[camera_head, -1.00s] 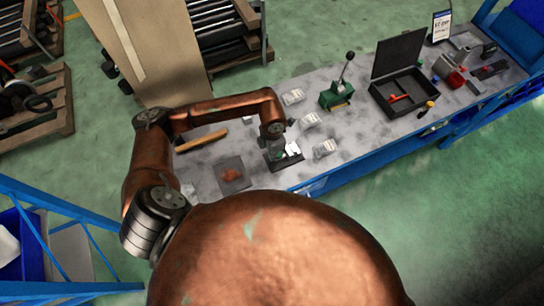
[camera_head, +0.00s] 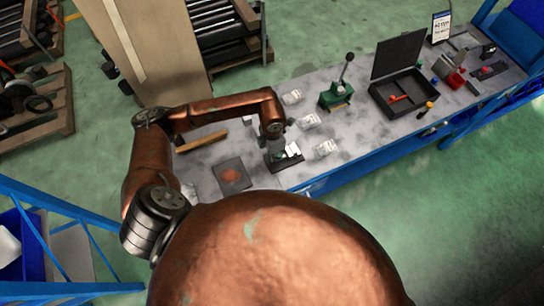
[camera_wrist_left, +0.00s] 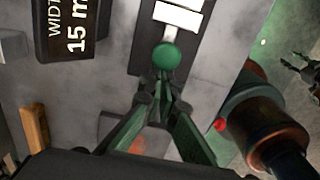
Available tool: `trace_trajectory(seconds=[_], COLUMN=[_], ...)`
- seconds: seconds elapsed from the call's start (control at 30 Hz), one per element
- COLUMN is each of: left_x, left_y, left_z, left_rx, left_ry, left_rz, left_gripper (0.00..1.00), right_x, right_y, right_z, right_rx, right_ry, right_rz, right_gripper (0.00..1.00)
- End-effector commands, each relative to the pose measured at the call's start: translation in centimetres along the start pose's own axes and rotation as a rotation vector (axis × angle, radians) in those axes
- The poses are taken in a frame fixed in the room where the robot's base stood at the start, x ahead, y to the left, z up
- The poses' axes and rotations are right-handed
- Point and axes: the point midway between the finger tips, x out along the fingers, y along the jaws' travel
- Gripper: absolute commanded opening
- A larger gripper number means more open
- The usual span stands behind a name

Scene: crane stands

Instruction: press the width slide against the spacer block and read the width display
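My left gripper (camera_wrist_left: 158,82) is shut, its green fingers meeting at the tips just below a green ball knob (camera_wrist_left: 165,57) in the left wrist view. I cannot tell whether the tips touch the knob. The knob sits on the pale width slide (camera_wrist_left: 174,32) over a dark base (camera_wrist_left: 145,45). A white block (camera_wrist_left: 180,17), perhaps the spacer block, lies beyond; any gap is unclear. The dark width display (camera_wrist_left: 72,28) reads "WIDTH 15 m", cut off at the edge. In the head view my left gripper (camera_head: 272,146) hides part of this fixture (camera_head: 287,161).
A dark plate with a brown patch (camera_head: 232,175) and a wooden bar (camera_head: 202,142) lie nearby on the bench. Clear packets (camera_head: 325,149), a green lever device (camera_head: 337,95) and an open black case (camera_head: 400,95) stand to the right. A copper arm (camera_wrist_left: 275,132) shows beyond the bench edge.

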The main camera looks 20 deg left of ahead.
Motion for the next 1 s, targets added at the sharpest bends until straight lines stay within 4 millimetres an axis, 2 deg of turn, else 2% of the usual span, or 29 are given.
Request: trace_trajectory(seconds=[0.03,0.8,1.0], left_x=[-0.7,-4.8,-5.3], left_y=[0.1,0.1,0.1], left_z=[0.1,-1.0,-1.1], left_rx=[0.001,-0.001,-0.001], left_ry=[-0.007,0.0,0.0], left_rz=[0.001,0.002,0.002], left_gripper=[0.0,0.0,0.0], right_x=[-0.3,-2.5,-2.6], right_y=[0.1,0.4,0.4], right_z=[-0.1,-0.3,-0.4], right_rx=[0.0,-0.001,-0.001], right_ry=[0.0,0.002,0.002], right_rz=[0.0,0.004,0.003], right_gripper=[0.4,0.4,0.4])
